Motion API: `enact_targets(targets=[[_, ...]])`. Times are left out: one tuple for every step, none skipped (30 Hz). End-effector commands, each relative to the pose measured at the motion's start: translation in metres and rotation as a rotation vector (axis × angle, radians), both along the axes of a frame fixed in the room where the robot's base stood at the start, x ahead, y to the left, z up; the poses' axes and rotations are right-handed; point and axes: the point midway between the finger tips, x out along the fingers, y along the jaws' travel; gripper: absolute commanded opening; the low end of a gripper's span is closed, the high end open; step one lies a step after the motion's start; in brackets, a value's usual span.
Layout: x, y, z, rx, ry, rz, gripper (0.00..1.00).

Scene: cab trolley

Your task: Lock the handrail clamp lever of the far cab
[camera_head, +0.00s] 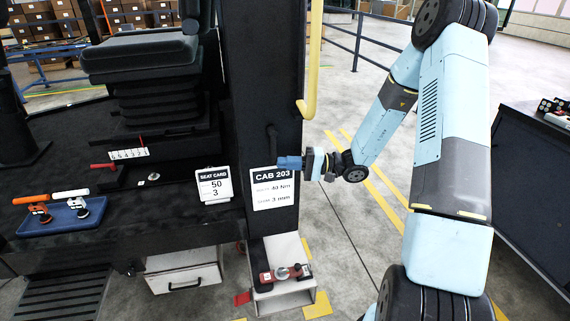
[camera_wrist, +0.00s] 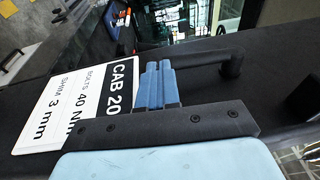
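The black clamp lever (camera_head: 272,137) is on the dark post of the cab, above the white CAB 203 card (camera_head: 272,188). In the wrist view the lever (camera_wrist: 205,57) is a black bar with a bent end at the right. My gripper (camera_head: 288,162) has blue fingers and is at the lever's lower end, in front of the card's top edge. In the wrist view the fingers (camera_wrist: 157,85) lie side by side, shut, with their tips at the lever's free end. I cannot tell whether they touch it. The yellow handrail (camera_head: 312,65) rises beside the post.
A grey step box (camera_head: 285,298) with a red and black tool (camera_head: 285,273) stands below the post. A blue tray (camera_head: 62,215) with orange and white-handled tools and a seat card (camera_head: 215,186) are on the cab floor. Open floor lies right of the post; a dark bench (camera_head: 530,170) stands far right.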

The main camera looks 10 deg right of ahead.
Motion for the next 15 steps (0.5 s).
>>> enact_targets(targets=[[-0.001, 0.002, 0.000, 0.000, 0.000, 0.004, 0.00], [-0.001, 0.001, 0.000, 0.000, 0.000, 0.004, 0.00], [-0.001, 0.001, 0.000, 0.000, 0.000, 0.004, 0.00], [-0.001, 0.000, 0.000, 0.000, 0.001, 0.004, 0.00], [-0.001, -0.002, -0.001, 0.000, 0.001, 0.004, 0.00], [-0.001, -0.005, -0.002, 0.000, 0.001, 0.005, 0.00], [-0.001, -0.007, -0.002, 0.000, 0.001, 0.005, 0.00], [-0.002, -0.011, -0.003, 0.001, 0.001, 0.004, 0.00], [-0.002, -0.017, -0.004, 0.001, 0.001, 0.003, 0.00], [-0.002, -0.022, -0.005, 0.001, 0.001, 0.003, 0.00], [-0.002, -0.027, -0.007, 0.000, 0.001, 0.003, 0.00], [-0.003, -0.034, -0.008, 0.000, 0.001, 0.003, 0.00], [-0.003, -0.039, -0.010, 0.000, 0.001, 0.004, 0.00], [-0.004, -0.046, -0.011, 0.000, 0.001, 0.002, 0.00], [-0.004, -0.054, -0.012, 0.001, 0.001, 0.003, 0.00]])
